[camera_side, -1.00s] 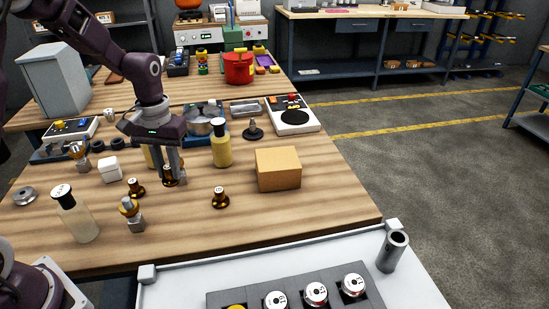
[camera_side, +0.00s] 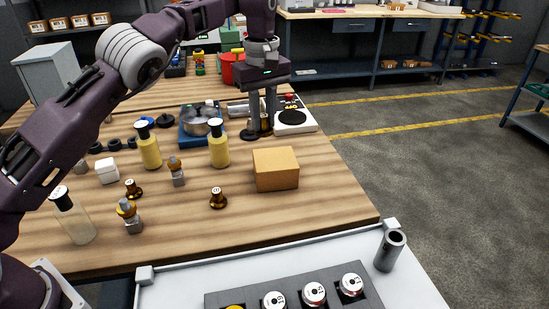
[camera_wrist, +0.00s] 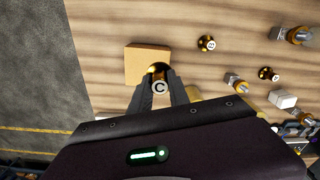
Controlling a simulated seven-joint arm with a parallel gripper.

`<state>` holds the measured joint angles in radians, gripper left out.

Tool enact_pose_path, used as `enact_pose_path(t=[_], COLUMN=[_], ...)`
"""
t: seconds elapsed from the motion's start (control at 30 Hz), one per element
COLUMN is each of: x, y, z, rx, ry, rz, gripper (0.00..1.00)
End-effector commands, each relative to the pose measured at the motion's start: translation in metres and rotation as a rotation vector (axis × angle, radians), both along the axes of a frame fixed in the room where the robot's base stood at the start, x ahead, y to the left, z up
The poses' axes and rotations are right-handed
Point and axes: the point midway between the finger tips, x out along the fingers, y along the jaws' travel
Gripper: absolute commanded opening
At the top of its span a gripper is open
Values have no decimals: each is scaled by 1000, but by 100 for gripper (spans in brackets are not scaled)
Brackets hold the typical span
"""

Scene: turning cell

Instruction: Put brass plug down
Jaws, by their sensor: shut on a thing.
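My gripper (camera_side: 261,132) is shut on a brass plug (camera_wrist: 159,72). Its light cap, marked "C", shows between the fingertips in the wrist view, and the fingers (camera_wrist: 160,92) flank it. In the side view the held plug (camera_side: 265,125) is partly hidden by the fingers, beside a dark round-based part (camera_side: 250,134). I cannot tell whether it touches the table. Two other brass plugs stand on the wooden table: one near the front middle (camera_side: 217,199), one farther left (camera_side: 133,189).
A cardboard box (camera_side: 275,169) stands in front of my gripper. A yellow bottle (camera_side: 219,147) is to its left, with a pan on a blue base (camera_side: 187,134) behind. A white device with a black disc (camera_side: 294,117) is at right. Bare wood lies near the front edge (camera_side: 270,225).

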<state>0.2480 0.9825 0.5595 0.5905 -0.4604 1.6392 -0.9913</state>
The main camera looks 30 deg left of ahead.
Motion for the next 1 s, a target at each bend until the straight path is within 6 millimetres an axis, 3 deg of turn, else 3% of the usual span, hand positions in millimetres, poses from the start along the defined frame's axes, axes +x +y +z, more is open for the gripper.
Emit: enact_pose_path(t=[0.5, 0.87, 0.9, 1.0], x=[-1, 0, 0, 0], y=[-5, -4, -4, -4], z=[-93, -99, -100, -100], rx=[2, 2, 2, 2], ry=[3, 0, 0, 0], rz=[5, 4, 4, 4], gripper=[0, 0, 24, 43])
